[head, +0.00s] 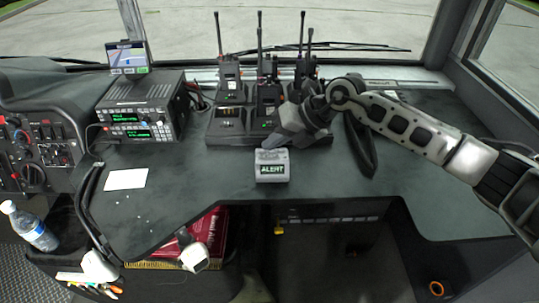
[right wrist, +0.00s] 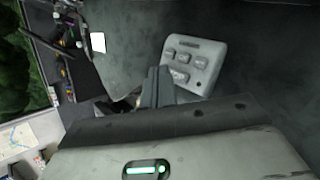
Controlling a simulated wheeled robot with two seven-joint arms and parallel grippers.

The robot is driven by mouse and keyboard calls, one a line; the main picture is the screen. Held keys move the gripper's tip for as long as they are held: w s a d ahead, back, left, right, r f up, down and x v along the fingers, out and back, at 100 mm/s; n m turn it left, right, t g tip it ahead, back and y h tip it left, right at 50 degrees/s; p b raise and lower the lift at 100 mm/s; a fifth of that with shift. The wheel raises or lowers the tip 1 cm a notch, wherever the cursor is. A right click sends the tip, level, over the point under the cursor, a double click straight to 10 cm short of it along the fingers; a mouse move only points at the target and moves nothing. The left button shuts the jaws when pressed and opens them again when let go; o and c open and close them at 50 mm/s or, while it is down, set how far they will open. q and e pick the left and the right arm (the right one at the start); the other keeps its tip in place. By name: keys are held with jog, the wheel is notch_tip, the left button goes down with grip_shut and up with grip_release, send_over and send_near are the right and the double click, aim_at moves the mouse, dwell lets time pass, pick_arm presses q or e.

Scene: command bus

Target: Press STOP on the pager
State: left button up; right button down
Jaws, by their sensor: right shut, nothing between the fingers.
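The pager (head: 271,166) is a small grey box on the dark dashboard top, with a lit green display reading ALERT on its front. In the right wrist view the pager (right wrist: 190,62) shows a light grey face with several small buttons; their labels are too small to read. My right gripper (head: 273,145) is shut and empty, coming in from the right at the pager's far upper edge. In the right wrist view its fingertips (right wrist: 159,74) are beside the pager's left edge; I cannot tell whether they touch. My left gripper is not in view.
A charging rack (head: 225,139) with several black radios (head: 268,97) stands just behind the pager. A radio console (head: 139,112) and a white card (head: 126,179) are to its left. The dashboard has free room right of the pager. Its front edge drops to open shelves.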

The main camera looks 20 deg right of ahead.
aim_at(274, 155)
dwell(0.5)
jog(key=shift+f, duration=0.4)
jog(key=shift+s+f+b, duration=0.15)
jog(key=shift+f+b, duration=0.2)
dwell(0.4)
dwell(0.4)
jog(key=shift+r+p, duration=0.6)
jog(key=shift+r, duration=0.2)
jog(key=shift+w+d+r+p, duration=0.1)
jog(key=shift+w+r+p, duration=0.1)
jog(key=shift+r+p, duration=0.55)
jog(key=shift+w+r+p, duration=0.15)
jog(key=shift+r+p, duration=0.25)
jog(key=shift+r, duration=0.5)
jog(key=shift+w+d+r+p, duration=0.1)
jog(key=shift+w+r+p, duration=0.1)
jog(key=shift+r+p, duration=0.55)
jog(key=shift+a, duration=0.1)
